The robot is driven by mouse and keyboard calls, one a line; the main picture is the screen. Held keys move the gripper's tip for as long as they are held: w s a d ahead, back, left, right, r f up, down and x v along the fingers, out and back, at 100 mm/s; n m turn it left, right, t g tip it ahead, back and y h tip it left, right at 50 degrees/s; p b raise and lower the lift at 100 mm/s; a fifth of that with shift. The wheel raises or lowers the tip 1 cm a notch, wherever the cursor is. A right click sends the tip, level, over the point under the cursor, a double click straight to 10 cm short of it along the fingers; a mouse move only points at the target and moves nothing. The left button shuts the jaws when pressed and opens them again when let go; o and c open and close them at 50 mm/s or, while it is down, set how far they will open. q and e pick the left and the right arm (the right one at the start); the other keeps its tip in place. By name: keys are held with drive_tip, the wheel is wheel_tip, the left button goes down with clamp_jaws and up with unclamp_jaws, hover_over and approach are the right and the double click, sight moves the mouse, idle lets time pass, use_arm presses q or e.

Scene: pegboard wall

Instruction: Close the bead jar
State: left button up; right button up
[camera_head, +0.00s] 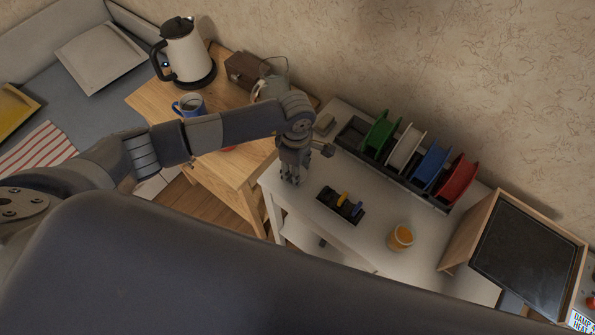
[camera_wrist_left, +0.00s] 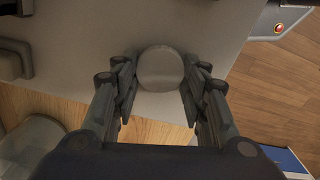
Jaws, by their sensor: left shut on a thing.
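The bead jar (camera_head: 401,237) stands on the white table, right of the dark tool holder. It looks round, with orange contents and a pale rim; no lid can be made out on it. My left gripper (camera_head: 290,178) points down over the left end of the white table, well left of the jar. In the left wrist view its fingers (camera_wrist_left: 161,80) are shut on a round pale grey disc, which looks like the jar's lid (camera_wrist_left: 160,66). The jar cannot be made out in that view. My right gripper is not in view.
The dark tool holder (camera_head: 325,194) lies between my left gripper and the jar. A rack with green (camera_head: 381,133), white, blue (camera_head: 431,166) and red (camera_head: 456,180) spools lines the back. A framed dark board (camera_head: 520,258) stands right. A wooden table with a kettle (camera_head: 187,50) and mug (camera_head: 189,105) is left.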

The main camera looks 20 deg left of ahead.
use_arm(q)
drive_tip(key=shift+r, duration=0.1)
drive_tip(key=shift+r, duration=0.25)
drive_tip(key=r+b, duration=0.1)
drive_tip(key=s+r+b, duration=0.1)
drive_tip(key=shift+r, duration=0.3)
drive_tip(key=s+d+r+b, duration=0.1)
drive_tip(key=s+b, duration=0.3)
drive_tip(key=s, duration=1.1)
drive_tip(key=shift+d+r, duration=0.35)
drive_tip(key=shift+d, duration=0.2)
drive_tip(key=shift+w+a, duration=0.1)
drive_tip(key=shift+w, duration=0.05)
drive_tip(key=w+a+r+m, duration=0.3)
drive_tip(key=r+m, duration=0.3)
drive_tip(key=m, duration=0.2)
drive_tip(key=w+a+r+m, duration=0.4)
drive_tip(key=r+m, duration=0.3)
drive_tip(key=m, duration=0.1)
drive_tip(key=shift+w+a+m, duration=0.15)
drive_tip(key=shift+w+m, duration=0.1)
drive_tip(key=shift+m, duration=0.05)
